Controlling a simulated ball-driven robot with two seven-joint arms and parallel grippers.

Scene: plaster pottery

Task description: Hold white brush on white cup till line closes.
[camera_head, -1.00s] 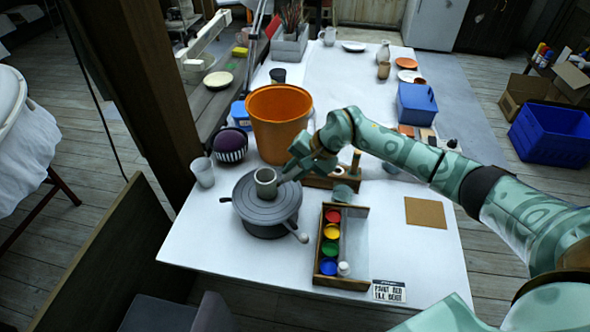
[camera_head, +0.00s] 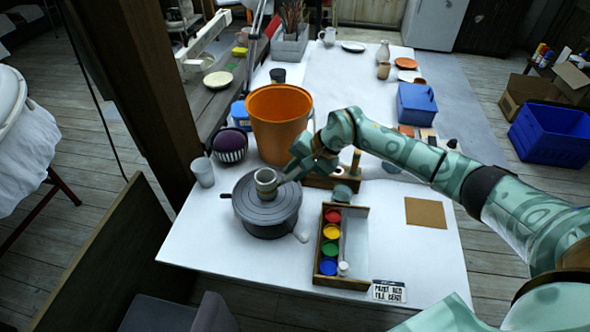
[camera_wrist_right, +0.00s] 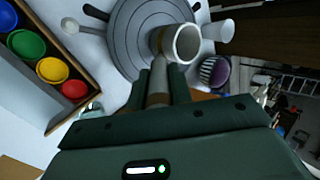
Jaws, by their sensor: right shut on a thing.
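A small grey-white cup (camera_head: 266,184) stands upright on a dark grey round turntable (camera_head: 285,212) near the table's front left. In the right wrist view the cup (camera_wrist_right: 186,45) shows a pale rim, and the turntable (camera_wrist_right: 130,35) lies under it. My right gripper (camera_head: 292,172) is just right of the cup. In the wrist view it is shut on a brush (camera_wrist_right: 157,85), whose handle runs between the fingers toward the cup's side. The brush tip is at or very near the cup wall; I cannot tell whether it touches. My left gripper is not in view.
A wooden paint box (camera_head: 318,262) with several coloured pots stands right of the turntable. An orange bucket (camera_head: 280,122) stands behind it. A pale tumbler (camera_head: 202,173) and a striped bowl (camera_head: 230,152) are left. Bare table lies around the brown board (camera_head: 425,212).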

